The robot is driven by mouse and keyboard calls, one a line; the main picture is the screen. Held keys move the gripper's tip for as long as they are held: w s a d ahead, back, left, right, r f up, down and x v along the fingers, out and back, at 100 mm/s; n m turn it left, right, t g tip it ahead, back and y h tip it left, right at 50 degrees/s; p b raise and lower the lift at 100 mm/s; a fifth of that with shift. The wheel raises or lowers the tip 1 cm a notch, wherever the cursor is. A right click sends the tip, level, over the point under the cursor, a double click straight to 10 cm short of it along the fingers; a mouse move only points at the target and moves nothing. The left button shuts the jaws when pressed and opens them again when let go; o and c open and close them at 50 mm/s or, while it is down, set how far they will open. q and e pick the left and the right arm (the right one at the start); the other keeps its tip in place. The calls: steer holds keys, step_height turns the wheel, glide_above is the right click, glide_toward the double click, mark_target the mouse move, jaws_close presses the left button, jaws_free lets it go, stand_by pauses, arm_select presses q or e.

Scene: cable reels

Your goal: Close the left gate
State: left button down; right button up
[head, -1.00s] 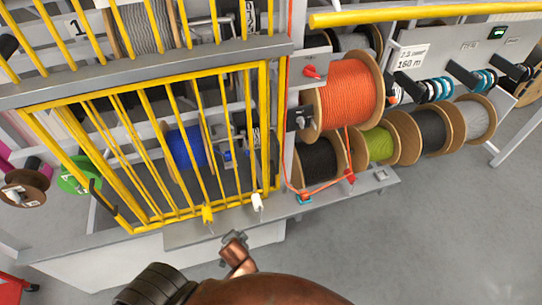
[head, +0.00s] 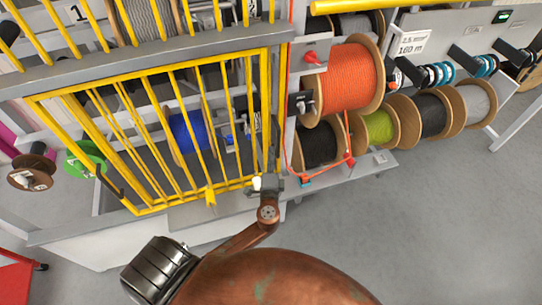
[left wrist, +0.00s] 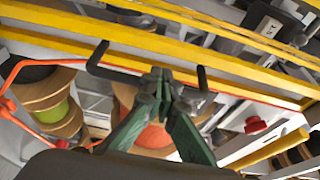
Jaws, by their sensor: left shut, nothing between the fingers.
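The yellow barred gate (head: 152,203) fills the left of the head view, in front of the shelf with the reels. My left gripper (head: 268,186) is at its lower right corner, close to a small white clip (head: 257,183). In the left wrist view the gripper's fingers (left wrist: 161,78) are together and empty. They overlap the middle of a black bent handle (left wrist: 98,58) beside a yellow rail (left wrist: 130,36); I cannot tell if they touch it. My right gripper is out of view.
An orange cable reel (head: 350,80) hangs right of the gate, with an orange cable trailing below it. Several reels, one with green cable (head: 380,126), line the lower shelf. A yellow rail (head: 395,5) crosses the top right. Grey floor (head: 430,220) is clear at right.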

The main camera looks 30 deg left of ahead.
arm_select(q)
steer(key=p+x, duration=0.1)
steer(key=x, duration=0.5)
stand_by(0.3)
